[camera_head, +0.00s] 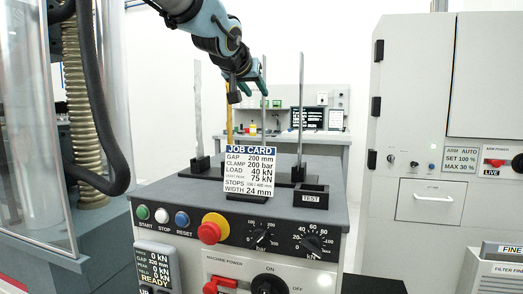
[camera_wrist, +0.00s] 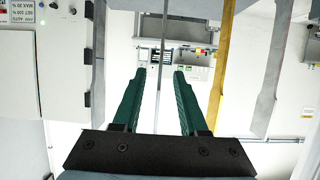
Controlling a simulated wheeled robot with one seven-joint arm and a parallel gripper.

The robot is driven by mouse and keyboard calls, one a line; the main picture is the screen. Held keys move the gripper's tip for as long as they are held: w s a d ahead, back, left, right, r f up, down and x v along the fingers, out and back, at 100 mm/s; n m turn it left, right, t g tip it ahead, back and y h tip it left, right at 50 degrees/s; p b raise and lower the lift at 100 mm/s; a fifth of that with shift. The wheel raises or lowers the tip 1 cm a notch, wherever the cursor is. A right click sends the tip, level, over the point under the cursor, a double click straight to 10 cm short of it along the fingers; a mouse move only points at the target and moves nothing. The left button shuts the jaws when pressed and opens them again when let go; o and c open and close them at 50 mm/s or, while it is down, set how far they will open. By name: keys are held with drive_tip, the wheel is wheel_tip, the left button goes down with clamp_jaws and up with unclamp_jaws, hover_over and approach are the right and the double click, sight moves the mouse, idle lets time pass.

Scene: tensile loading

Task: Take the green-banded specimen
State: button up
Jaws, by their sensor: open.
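Several upright specimens stand in black holders on the machine top: a grey one at left (camera_head: 198,105), a yellow one (camera_head: 229,125), a thin grey one (camera_head: 264,112) and a grey one at right (camera_head: 301,110). No green band can be made out on any of them. My gripper (camera_head: 254,92) is open above the rack, near the thin specimen's upper part. In the wrist view, my gripper's green fingers (camera_wrist: 159,72) are apart, and the thin specimen (camera_wrist: 162,50) shows edge-on between them, touching neither. The yellow specimen (camera_wrist: 219,70) and a wide grey one (camera_wrist: 270,75) are right of the fingers.
A job card (camera_head: 249,172) stands at the front of the machine top, beside a TEST block (camera_head: 311,197). The control panel has a red stop button (camera_head: 213,228). A grey cabinet (camera_head: 415,90) stands at right, and a clear guard (camera_head: 25,110) at left.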

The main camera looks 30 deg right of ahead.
sight(264, 118)
drive_tip(key=shift+p+x, duration=4)
drive_tip(key=shift+x, duration=0.9)
drive_tip(key=shift+a+f, duration=0.1)
drive_tip(key=shift+f, duration=0.05)
drive_tip(key=shift+c, duration=0.2)
clamp_jaws()
